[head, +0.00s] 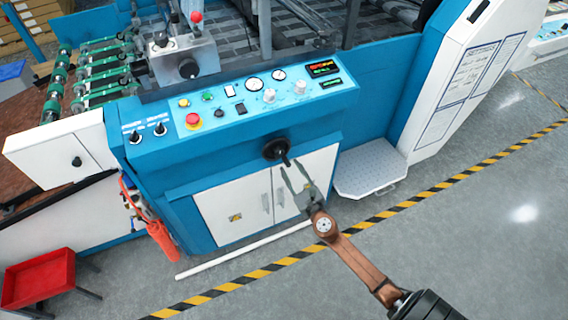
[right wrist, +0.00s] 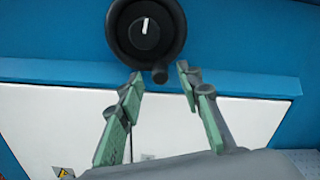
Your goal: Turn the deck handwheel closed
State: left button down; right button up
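The black deck handwheel (head: 276,149) is on the blue front of the machine, below the control panel. In the right wrist view the handwheel (right wrist: 147,28) is at the top, with a white mark on its hub and a small crank knob (right wrist: 160,76) at its lower rim. My right gripper (head: 290,166) is just below the handwheel. In the right wrist view its green-padded fingers (right wrist: 160,72) are apart, with the knob between the tips and a gap visible on either side. Whether the knob is level with the tips in depth is unclear. My left gripper is not in view.
White cabinet doors (head: 265,198) with handles lie behind and below my gripper. The control panel (head: 260,95) with a red button is above. A perforated step (head: 371,168) juts out at right. A red tray (head: 38,281) stands lower left.

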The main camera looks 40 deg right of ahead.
aim_at(287, 162)
jog(key=shift+x, duration=2.1)
jog(key=shift+f, duration=0.1)
jog(key=shift+c, duration=0.3)
grip_shut()
